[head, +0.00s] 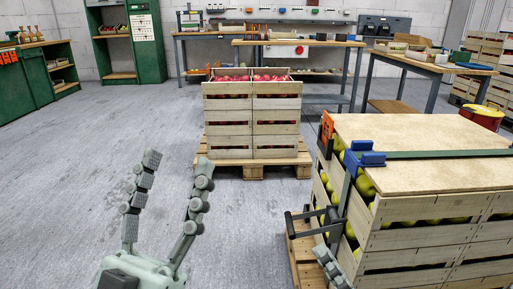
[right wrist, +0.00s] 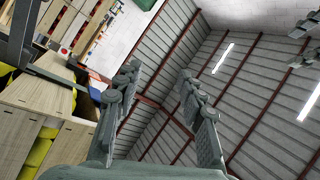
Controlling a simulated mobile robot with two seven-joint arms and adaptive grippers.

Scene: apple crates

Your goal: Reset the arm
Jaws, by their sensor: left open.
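My left gripper (head: 178,162) is in the lower left of the head view. Its two fingers point up and stand apart over the floor, with nothing between them. In the right wrist view my right gripper (right wrist: 160,75) has its fingers spread and empty, with the roof and wall behind it. In the head view only a grey finger part at the bottom edge, beside the near crates (head: 410,240), seems to belong to the right gripper. The near crates also show tilted at the left of the right wrist view (right wrist: 40,120).
The near crates hold green apples under a wooden board (head: 420,150) with a blue-and-green clamp (head: 362,160) across it. Crates of red apples (head: 228,118) stand on a pallet (head: 250,168) farther back. Workbenches (head: 300,42) line the back. Floor at left is clear.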

